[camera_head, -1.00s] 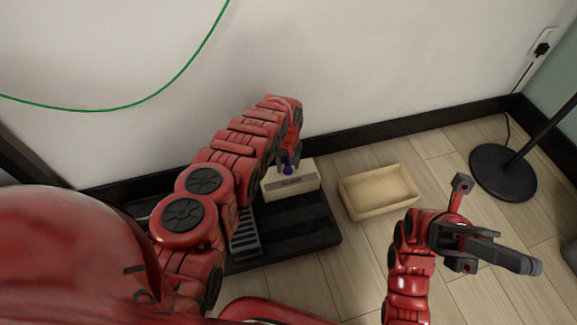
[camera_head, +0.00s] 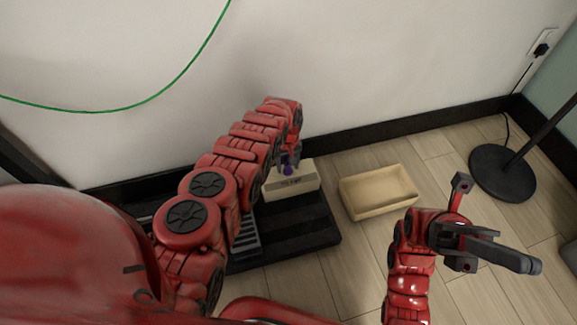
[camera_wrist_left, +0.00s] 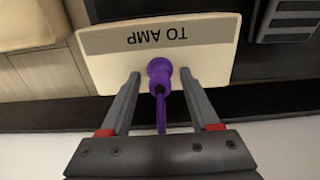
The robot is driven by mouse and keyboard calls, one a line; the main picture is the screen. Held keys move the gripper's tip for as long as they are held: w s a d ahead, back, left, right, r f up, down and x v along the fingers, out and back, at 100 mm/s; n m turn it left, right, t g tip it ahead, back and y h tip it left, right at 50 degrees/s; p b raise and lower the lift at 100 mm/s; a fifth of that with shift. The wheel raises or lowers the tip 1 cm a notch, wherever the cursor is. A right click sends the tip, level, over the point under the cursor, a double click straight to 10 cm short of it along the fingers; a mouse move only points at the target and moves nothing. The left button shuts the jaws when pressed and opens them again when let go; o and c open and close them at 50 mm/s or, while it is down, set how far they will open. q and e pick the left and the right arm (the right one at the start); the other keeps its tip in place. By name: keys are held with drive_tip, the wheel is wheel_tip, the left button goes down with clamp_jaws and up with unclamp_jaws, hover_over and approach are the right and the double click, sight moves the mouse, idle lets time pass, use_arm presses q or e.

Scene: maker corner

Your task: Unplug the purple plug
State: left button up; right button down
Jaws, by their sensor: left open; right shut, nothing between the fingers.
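The purple plug (camera_wrist_left: 159,76) stands in the cream box labelled "TO AMP" (camera_wrist_left: 207,58), with its purple cable running back toward my wrist. The plug also shows in the head view (camera_head: 288,168), on the cream box (camera_head: 300,186) and partly hidden by my arm. My left gripper (camera_wrist_left: 162,82) is open, with one finger on each side of the plug and a gap to each. In the head view my left gripper (camera_head: 288,158) is above the box. My right gripper (camera_head: 462,222) is shut and empty, out to the right over the floor.
The box rests on a black platform (camera_head: 300,226) against the wall. An empty cream tray (camera_head: 378,192) lies on the floor to its right. A black lamp base (camera_head: 502,172) and a wall outlet (camera_head: 542,44) are further right. A green cable (camera_head: 150,101) hangs on the wall.

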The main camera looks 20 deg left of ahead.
use_arm(q)
clamp_jaws()
drive_tip(key=shift+s, duration=0.1)
idle(1.2)
